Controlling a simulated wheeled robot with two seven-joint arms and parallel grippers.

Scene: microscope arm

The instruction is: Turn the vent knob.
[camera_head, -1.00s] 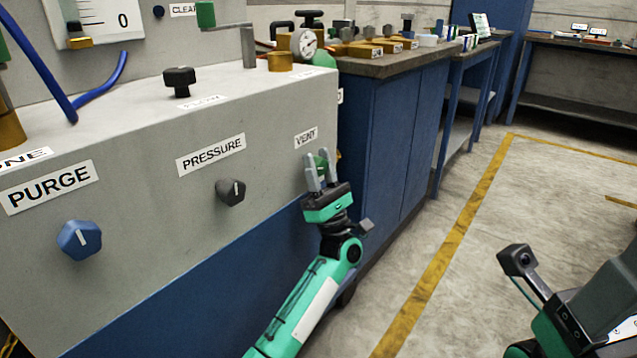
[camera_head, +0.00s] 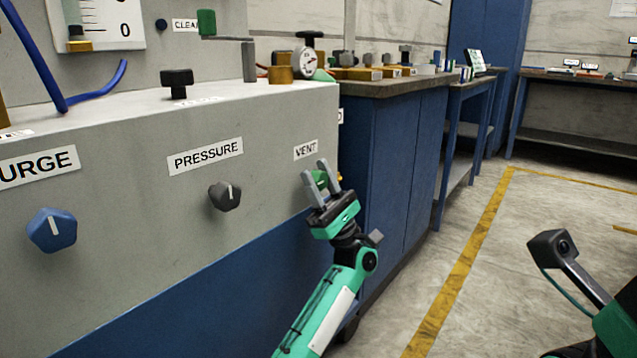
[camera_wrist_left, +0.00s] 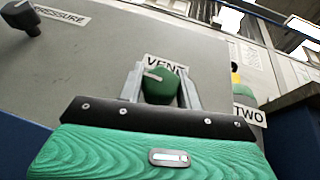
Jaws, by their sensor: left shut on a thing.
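The green vent knob (camera_head: 320,180) is on the front panel below the VENT label (camera_head: 306,149), near the panel's right end. My left gripper (camera_head: 322,181) has one finger on each side of it and is shut on it. In the left wrist view the knob (camera_wrist_left: 160,86) sits between the two grey fingers (camera_wrist_left: 161,88), with a pale pointer line toward the upper left. The fingers partly hide the knob in the head view. My right gripper does not show; only part of my right arm is at the lower right.
The grey pressure knob (camera_head: 225,196) and the blue purge knob (camera_head: 52,230) are on the same panel to the left. A blue cabinet (camera_head: 392,160) stands just right of the panel. The floor (camera_head: 500,270) to the right is open.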

